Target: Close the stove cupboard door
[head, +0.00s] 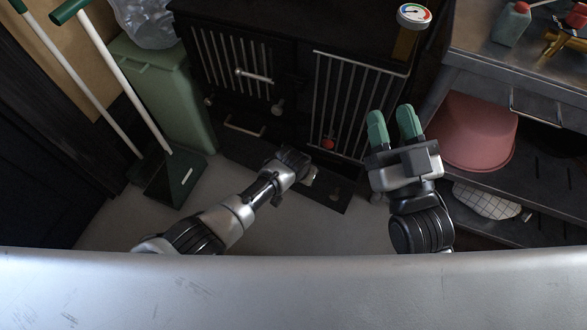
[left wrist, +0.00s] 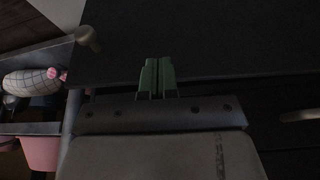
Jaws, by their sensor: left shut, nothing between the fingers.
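The dark stove (head: 290,60) stands at the back in the head view, with two barred front panels. A dark flat panel (head: 322,192) juts out low at its front, with a small knob on it; I cannot tell for sure whether this is the cupboard door or how far it stands open. My left arm reaches to this panel, and its fingers are hidden in the head view. In the left wrist view my left gripper (left wrist: 157,78) is shut and empty, its fingertips before a dark surface (left wrist: 210,40).
A green bin (head: 165,90) and a green dustpan (head: 168,178) with long handles stand at left. A metal shelf unit (head: 490,75) with a pink bowl (head: 478,130) and a checked white item (head: 487,203) is at right. Bare floor lies before the stove.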

